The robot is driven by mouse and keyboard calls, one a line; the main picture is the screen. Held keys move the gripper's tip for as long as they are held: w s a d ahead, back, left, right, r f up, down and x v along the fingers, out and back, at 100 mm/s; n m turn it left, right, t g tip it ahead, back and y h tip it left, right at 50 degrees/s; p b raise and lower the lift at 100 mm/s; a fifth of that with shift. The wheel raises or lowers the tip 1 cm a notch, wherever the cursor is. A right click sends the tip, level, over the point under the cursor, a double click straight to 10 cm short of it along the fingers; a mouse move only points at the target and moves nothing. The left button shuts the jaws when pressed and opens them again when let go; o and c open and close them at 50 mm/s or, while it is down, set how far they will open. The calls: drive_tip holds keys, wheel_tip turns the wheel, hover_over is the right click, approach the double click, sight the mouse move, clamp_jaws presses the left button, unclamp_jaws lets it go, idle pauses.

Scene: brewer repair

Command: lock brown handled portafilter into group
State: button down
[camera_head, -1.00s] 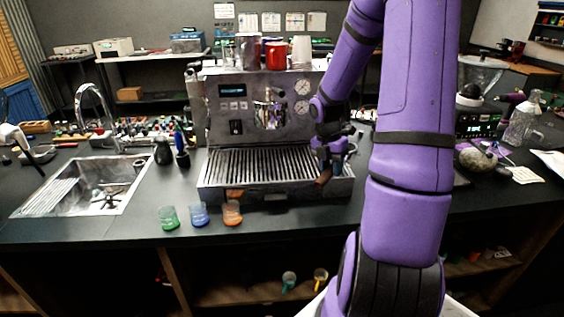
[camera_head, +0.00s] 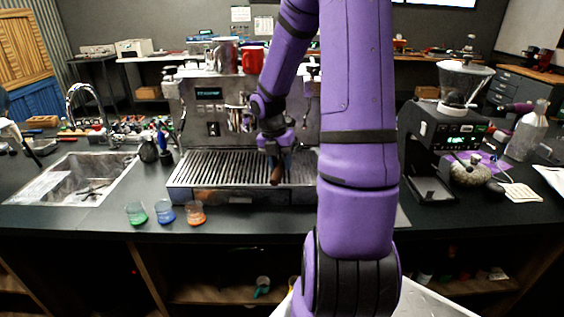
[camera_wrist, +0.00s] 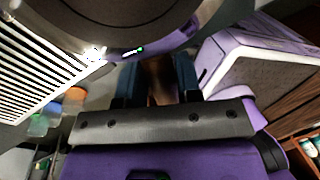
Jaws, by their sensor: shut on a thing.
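The espresso machine (camera_head: 190,115) stands at the back of the counter, with its slatted drip tray (camera_head: 215,168) in front. My gripper (camera_head: 277,150) is in front of the machine, above the right part of the drip tray. It is shut on the brown handle (camera_head: 276,172) of the portafilter, which points down and toward the front. In the wrist view, the brown handle (camera_wrist: 160,80) lies between my two dark fingers. The portafilter's head and the group are hidden behind my arm and gripper, so I cannot tell whether they touch.
A sink (camera_head: 75,180) lies at left. A grinder (camera_head: 440,140) stands at right. A red mug (camera_head: 252,60) is on top of the machine.

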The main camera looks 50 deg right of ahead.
sight(281, 185)
drive_tip(key=shift+s+f, duration=0.1)
drive_tip(key=shift+f, duration=1.6)
drive_tip(key=shift+f, duration=0.55)
drive_tip(key=c, duration=0.7)
unclamp_jaws()
drive_tip(key=shift+w+a+r, duration=0.1)
drive_tip(key=shift+w+r, duration=0.25)
drive_tip(key=shift+r, duration=1.4)
drive_tip(key=shift+w+a+r, duration=0.15)
drive_tip(key=shift+w+r, duration=0.15)
drive_tip(key=shift+r, duration=1.45)
drive_tip(key=shift+w+a+r, duration=0.1)
drive_tip(key=shift+w+r, duration=0.25)
drive_tip(key=shift+r, duration=1.4)
